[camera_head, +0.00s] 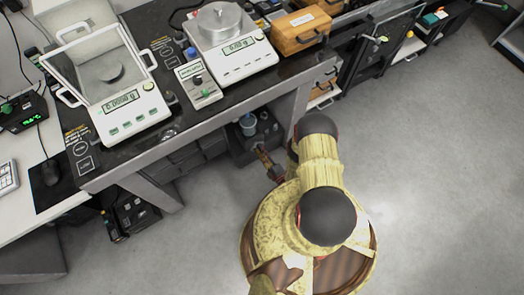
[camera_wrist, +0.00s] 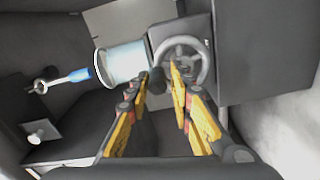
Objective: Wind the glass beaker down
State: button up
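A pale blue glass beaker (camera_wrist: 122,63) stands beside a grey handwheel (camera_wrist: 183,58) on a dark housing in the wrist view. The beaker (camera_head: 248,122) also shows small under the table edge in the head view, on a dark device (camera_head: 262,141). My gripper (camera_wrist: 164,75) has yellow fingers, open, with their tips apart at the left part of the wheel. A dark knob shows between the tips, close to the left one; I cannot tell whether they touch it. In the head view my gripper (camera_head: 268,163) reaches to the device, its fingertips hard to make out.
A black table (camera_head: 155,150) overhangs the device and carries an open-doored balance (camera_head: 133,116), a second balance (camera_head: 235,62) and a small meter (camera_head: 199,87). A table leg (camera_head: 300,102) stands right of the device. A blue-handled tool (camera_wrist: 79,75) lies left of the beaker. Floor to the right is clear.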

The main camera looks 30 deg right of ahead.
jog(key=shift+o, duration=1.3)
jog(key=shift+r, duration=0.1)
jog(key=shift+w+d, duration=0.1)
